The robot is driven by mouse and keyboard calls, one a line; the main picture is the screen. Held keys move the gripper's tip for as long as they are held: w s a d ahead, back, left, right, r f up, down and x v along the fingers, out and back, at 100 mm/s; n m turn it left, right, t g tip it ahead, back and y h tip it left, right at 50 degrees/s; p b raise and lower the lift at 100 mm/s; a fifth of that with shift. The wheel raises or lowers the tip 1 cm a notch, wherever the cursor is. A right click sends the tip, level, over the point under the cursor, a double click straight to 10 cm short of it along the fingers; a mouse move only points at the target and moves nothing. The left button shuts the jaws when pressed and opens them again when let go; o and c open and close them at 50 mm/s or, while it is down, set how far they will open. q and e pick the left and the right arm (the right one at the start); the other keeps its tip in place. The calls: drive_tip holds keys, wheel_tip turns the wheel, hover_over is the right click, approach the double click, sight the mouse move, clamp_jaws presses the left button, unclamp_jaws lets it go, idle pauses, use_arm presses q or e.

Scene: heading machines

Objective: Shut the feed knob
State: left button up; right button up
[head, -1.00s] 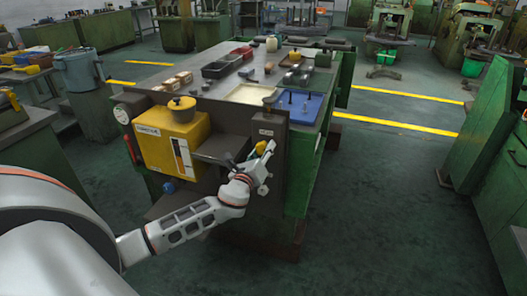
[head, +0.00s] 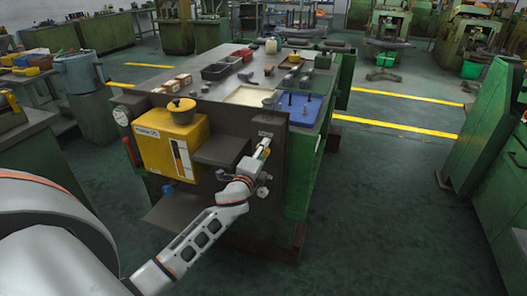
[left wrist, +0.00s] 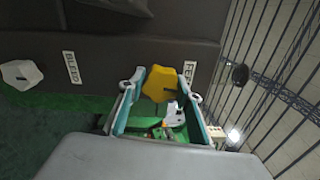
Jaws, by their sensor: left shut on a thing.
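The yellow feed knob (left wrist: 160,83) is star-shaped with a dark slot. It sits on the dark front panel beside a FEED label (left wrist: 189,72). My left gripper (left wrist: 164,90) is shut on it, one finger on each side, in the left wrist view. In the head view my left gripper (head: 263,153) is at the panel below its label, and the knob is mostly hidden by the fingers. A white knob (left wrist: 22,74) beside a BLEED label (left wrist: 72,67) stands apart on the same panel. My right gripper is not in view.
A yellow box (head: 166,150) with a round knob on top is left of the arm. A dark shelf (head: 220,151) juts out between them. The bench top (head: 190,97) holds trays and parts. Open floor (head: 390,200) lies to the right.

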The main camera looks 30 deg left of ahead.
use_arm(q)
drive_tip(key=shift+n, duration=0.9)
drive_tip(key=o, duration=1.1)
drive_tip(key=v, duration=1.2)
